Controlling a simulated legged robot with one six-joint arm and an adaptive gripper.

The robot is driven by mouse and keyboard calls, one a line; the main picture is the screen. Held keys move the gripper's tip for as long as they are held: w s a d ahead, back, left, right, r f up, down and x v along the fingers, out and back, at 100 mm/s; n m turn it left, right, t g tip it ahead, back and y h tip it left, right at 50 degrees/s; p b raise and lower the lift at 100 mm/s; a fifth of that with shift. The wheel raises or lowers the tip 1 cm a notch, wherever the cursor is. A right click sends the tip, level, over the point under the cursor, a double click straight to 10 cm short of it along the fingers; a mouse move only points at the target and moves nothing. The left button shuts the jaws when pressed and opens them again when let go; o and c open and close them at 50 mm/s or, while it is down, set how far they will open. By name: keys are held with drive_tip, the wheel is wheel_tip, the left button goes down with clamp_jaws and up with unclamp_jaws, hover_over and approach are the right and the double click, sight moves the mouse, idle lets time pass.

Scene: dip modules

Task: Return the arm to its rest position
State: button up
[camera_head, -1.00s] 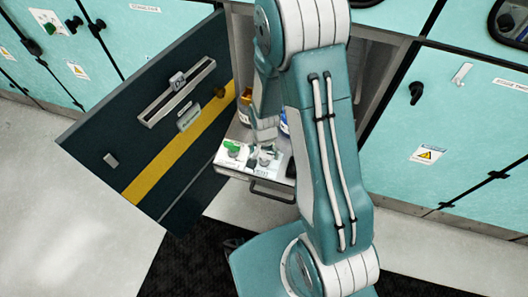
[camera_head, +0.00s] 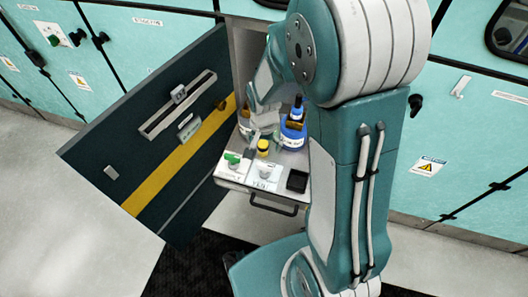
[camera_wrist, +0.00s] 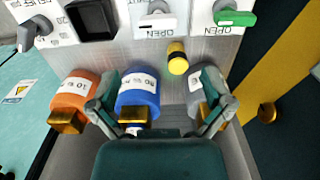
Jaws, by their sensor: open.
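My arm is folded up in front of the open cabinet in the head view. My gripper (camera_wrist: 158,98) is open, with its two fingers apart at the bottom of the wrist view. It also shows in the head view (camera_head: 264,118), small and partly hidden by my arm, over the pull-out shelf (camera_head: 280,158). The wrist view shows no object held between the fingers. An orange bottle (camera_wrist: 78,92), a blue bottle (camera_wrist: 139,90) and a grey bottle (camera_wrist: 200,98) stand below the fingers. I cannot tell the exact height of the gripper above them.
The dark cabinet door (camera_head: 150,135) stands open on the left. The shelf holds a yellow-capped vial (camera_wrist: 177,58), a green-handled valve (camera_wrist: 235,17), a white-handled valve (camera_wrist: 156,20) and a black square holder (camera_head: 297,181). Closed teal cabinets (camera_head: 455,140) line the right.

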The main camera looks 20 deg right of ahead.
drive_tip(key=shift+r, duration=0.35)
drive_tip(key=s+r+n+t, duration=0.2)
drive_tip(key=s+r, duration=0.5)
drive_tip(key=r, duration=0.4)
drive_tip(key=s+r+n+t, duration=0.3)
drive_tip(key=s+r+n, duration=0.2)
drive_tip(key=r, duration=0.6)
drive_tip(key=shift+s+r+t, duration=0.3)
drive_tip(key=shift+s+r, duration=0.05)
drive_tip(key=shift+s, duration=0.7)
drive_tip(key=shift+d, duration=0.1)
